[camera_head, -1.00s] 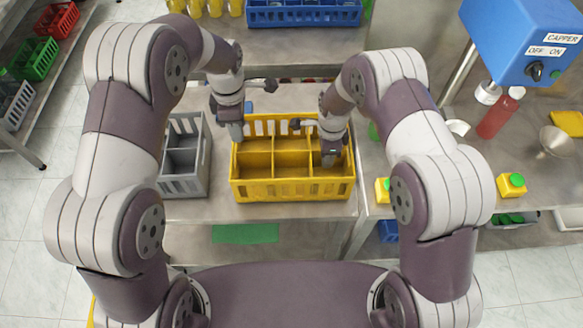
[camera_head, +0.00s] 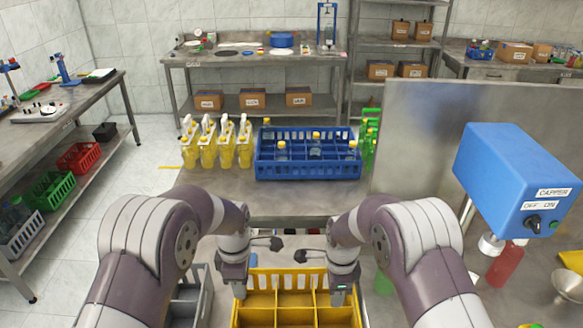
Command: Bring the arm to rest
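Both my arms reach forward over the lower table. My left gripper (camera_head: 239,290) hangs pointing down at the left edge of the yellow crate (camera_head: 278,299). My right gripper (camera_head: 339,297) hangs pointing down over the right part of the same crate. The crate has several compartments, and the ones in sight look empty. Its near part is cut off by the picture's lower edge. I see nothing held in either gripper, but the fingertips are too small to tell whether they are open or shut.
A grey crate (camera_head: 189,309) stands left of the yellow crate. A blue crate (camera_head: 307,172) with bottles and several yellow-filled bottles (camera_head: 225,148) stand on the table beyond. The blue capper (camera_head: 520,180) stands at the right, with a red bottle (camera_head: 507,263) near it.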

